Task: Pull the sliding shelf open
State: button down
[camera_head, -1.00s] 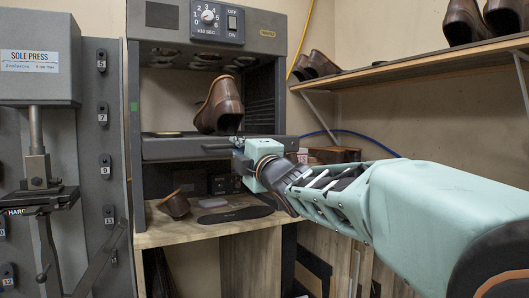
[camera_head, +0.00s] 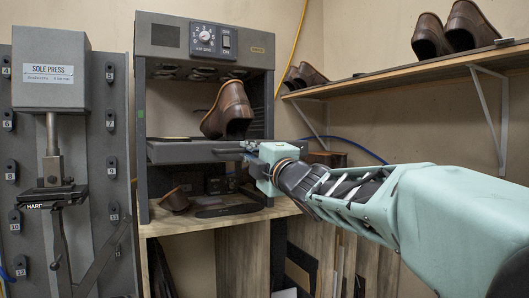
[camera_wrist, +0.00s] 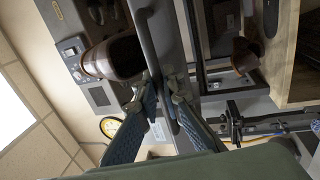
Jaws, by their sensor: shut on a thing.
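The sliding shelf (camera_head: 185,153) is a dark grey tray at mid-height in the grey machine. A brown shoe (camera_head: 228,110) rests on it, also seen in the wrist view (camera_wrist: 113,57). A dark bar handle (camera_wrist: 148,40) runs along the shelf's front edge. My gripper (camera_head: 252,150) is at the right end of that front edge. In the wrist view my gripper's two fingers (camera_wrist: 164,98) are on either side of the handle bar, shut on it. My gripper hides the shelf's right front corner in the head view, so how far it is out is hard to tell.
A wooden bench (camera_head: 190,222) below the shelf holds another brown shoe (camera_head: 174,200) and dark flat pieces. A grey sole press (camera_head: 52,95) stands at left. A wall shelf (camera_head: 400,74) with shoes is above my arm at right.

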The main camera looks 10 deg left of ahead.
jog(key=shift+v, duration=0.9)
jog(key=shift+r, duration=0.15)
jog(key=c, duration=2.3)
grip_release()
jog(key=shift+c, duration=0.2)
